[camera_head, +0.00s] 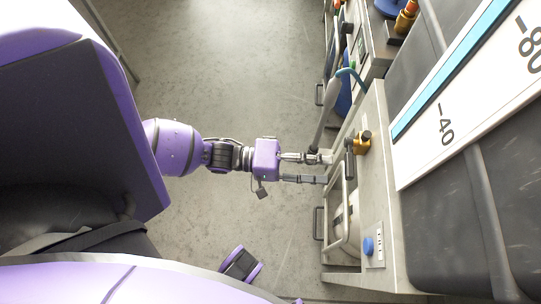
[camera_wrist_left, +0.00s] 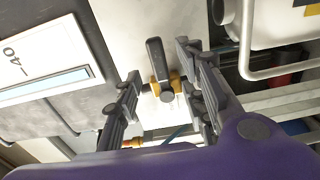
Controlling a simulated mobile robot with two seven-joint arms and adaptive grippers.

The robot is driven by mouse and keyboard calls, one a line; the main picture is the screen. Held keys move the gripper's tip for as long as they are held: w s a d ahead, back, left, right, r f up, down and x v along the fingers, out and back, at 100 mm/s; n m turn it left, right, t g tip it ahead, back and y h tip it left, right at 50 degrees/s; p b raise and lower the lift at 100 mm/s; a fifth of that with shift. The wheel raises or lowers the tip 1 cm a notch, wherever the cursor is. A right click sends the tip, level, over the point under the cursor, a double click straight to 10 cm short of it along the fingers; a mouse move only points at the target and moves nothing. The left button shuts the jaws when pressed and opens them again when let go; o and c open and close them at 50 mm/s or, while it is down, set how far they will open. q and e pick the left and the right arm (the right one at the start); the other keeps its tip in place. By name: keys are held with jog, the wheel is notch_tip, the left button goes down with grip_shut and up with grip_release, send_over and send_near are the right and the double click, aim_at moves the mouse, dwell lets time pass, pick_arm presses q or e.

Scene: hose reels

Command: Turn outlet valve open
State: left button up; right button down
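The outlet valve (camera_head: 361,143) has a brass body and a dark lever handle, and sits on the pale panel of the cabinet on the right. In the left wrist view the valve (camera_wrist_left: 165,88) appears between my finger pads, with its dark lever (camera_wrist_left: 155,58) pointing toward the top of the picture. My left gripper (camera_head: 328,169) is open, its two fingers pointing right at the lever side of the valve. The fingers also show in the left wrist view (camera_wrist_left: 160,72), apart on either side of the valve. I cannot tell any contact.
A metal bar handle (camera_head: 346,205) and a white rounded part stand just below the valve. A blue knob (camera_head: 368,245) is on the same panel. A large scale plate (camera_head: 465,90) slants at right. A grey hose (camera_head: 322,115) runs near the fingers. The floor (camera_head: 235,60) is clear.

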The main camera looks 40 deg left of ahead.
aim_at(345, 166)
pick_arm(q)
jog(key=shift+w+d+r, duration=0.1)
jog(key=shift+w+d, duration=0.15)
jog(key=shift+w, duration=0.05)
jog(key=x, duration=0.7)
jog(key=shift+a, duration=0.1)
jog(key=shift+c, duration=0.4)
grip_shut()
